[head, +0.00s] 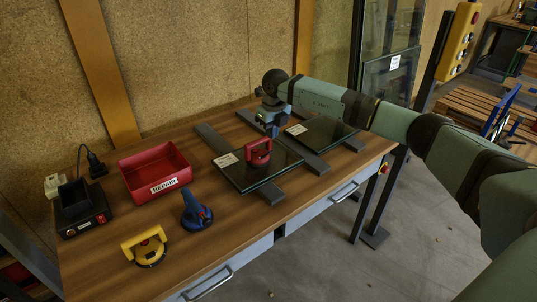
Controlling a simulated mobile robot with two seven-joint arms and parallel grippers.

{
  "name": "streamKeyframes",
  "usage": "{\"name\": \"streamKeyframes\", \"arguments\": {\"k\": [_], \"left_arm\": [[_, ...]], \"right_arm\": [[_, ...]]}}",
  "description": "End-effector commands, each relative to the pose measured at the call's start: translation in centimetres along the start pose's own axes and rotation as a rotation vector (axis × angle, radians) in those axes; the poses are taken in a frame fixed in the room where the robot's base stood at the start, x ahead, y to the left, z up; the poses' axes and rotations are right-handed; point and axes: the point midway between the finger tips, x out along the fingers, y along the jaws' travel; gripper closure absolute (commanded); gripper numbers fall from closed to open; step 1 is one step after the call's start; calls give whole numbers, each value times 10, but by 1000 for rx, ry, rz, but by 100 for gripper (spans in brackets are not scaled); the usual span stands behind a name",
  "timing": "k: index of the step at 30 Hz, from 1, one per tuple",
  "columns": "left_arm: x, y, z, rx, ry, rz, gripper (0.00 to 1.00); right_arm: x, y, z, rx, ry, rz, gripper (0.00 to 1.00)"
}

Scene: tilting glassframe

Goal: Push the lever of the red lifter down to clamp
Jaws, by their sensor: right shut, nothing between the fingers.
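The red lifter (258,153) stands on the left dark glass pane (268,176), which rests on grey bars on the wooden table. Its red handle faces up; whether its lever is up or down is too small to tell. My right arm reaches in from the right. My right gripper (273,131) points down just behind the red lifter, with its fingers shut and empty. It looks very close to the lifter's handle, but I cannot tell whether they touch. My left gripper is not in view.
A red REPAIR box (156,172), a blue tool (196,211), a yellow lifter (146,247) and a black device (84,208) stand on the left of the table. A second glass pane (322,131) lies to the right, under my arm. The front left tabletop has free room.

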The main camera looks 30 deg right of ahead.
Motion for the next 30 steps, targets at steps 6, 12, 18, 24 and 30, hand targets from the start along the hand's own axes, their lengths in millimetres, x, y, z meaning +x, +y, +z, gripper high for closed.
{"name": "streamKeyframes", "arguments": {"k": [6, 12, 18, 24, 30], "left_arm": [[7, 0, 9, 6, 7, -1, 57], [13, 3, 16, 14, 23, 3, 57], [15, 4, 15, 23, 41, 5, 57], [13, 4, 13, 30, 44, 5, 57], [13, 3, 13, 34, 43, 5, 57]], "right_arm": [[23, 0, -1, 0, 2, 0, 100], [49, 1, -1, 0, 1, 1, 100], [67, 0, 0, 0, 0, 1, 100], [68, 0, 0, 0, 0, 1, 100], [68, 0, 0, 0, 0, 1, 100]]}}
